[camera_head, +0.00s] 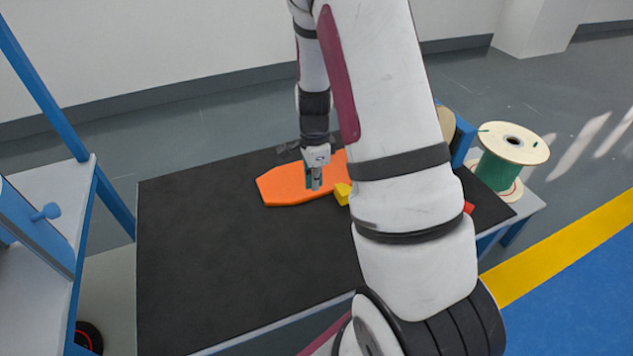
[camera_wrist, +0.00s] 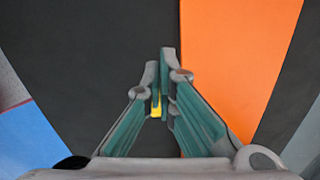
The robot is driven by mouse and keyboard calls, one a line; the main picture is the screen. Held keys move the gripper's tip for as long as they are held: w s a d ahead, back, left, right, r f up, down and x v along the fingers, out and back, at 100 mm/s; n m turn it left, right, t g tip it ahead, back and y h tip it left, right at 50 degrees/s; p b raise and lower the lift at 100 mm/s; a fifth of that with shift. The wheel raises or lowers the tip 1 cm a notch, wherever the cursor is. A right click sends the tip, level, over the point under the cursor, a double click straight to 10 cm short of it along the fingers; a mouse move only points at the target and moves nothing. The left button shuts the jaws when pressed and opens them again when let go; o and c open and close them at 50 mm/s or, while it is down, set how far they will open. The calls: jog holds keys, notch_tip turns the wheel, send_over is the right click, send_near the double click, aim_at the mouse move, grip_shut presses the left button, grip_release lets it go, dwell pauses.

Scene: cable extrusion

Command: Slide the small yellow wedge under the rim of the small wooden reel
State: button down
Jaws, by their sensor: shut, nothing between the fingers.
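The small yellow wedge (camera_head: 342,193) lies by the right part of an orange board (camera_head: 283,186) on the black table top, partly hidden by my arm. My gripper (camera_head: 315,187) points down over the orange board, just left of the wedge. In the wrist view my gripper (camera_wrist: 163,65) has its fingertips together, with nothing held. A yellow sliver (camera_wrist: 155,106) shows between the finger links there; I cannot tell whether it is the wedge. A tan round disc (camera_head: 446,122), possibly the small wooden reel, is mostly hidden behind my arm.
A larger reel of green cable (camera_head: 500,165) with pale flanges stands off the right end of the table. A small red thing (camera_head: 468,207) peeks out right of my arm. Blue-framed shelving (camera_head: 40,225) stands at left. The table's left and front (camera_head: 220,270) are bare.

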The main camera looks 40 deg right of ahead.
aim_at(315, 207)
notch_tip(315, 207, down, 7)
jog(key=b, duration=0.2)
jog(key=shift+f+b, duration=0.15)
jog(key=shift+b, duration=0.15)
jog(key=shift+s+d+b, duration=0.2)
jog(key=shift+s+d, duration=0.05)
jog(key=shift+d, duration=0.35)
jog(key=shift+s+d+b, duration=0.15)
jog(key=shift+s+d, duration=0.05)
jog(key=shift+d, duration=0.4)
jog(key=shift+s+d+r, duration=0.25)
jog(key=shift+s+d, duration=0.05)
jog(key=shift+d, duration=0.35)
jog(key=s+d, duration=0.1)
jog(key=d, duration=0.2)
jog(key=s+d, duration=0.1)
jog(key=d, duration=0.2)
jog(key=s+d, duration=0.1)
jog(key=d, duration=0.2)
jog(key=shift+s+d, duration=0.3)
jog(key=shift+s, duration=0.05)
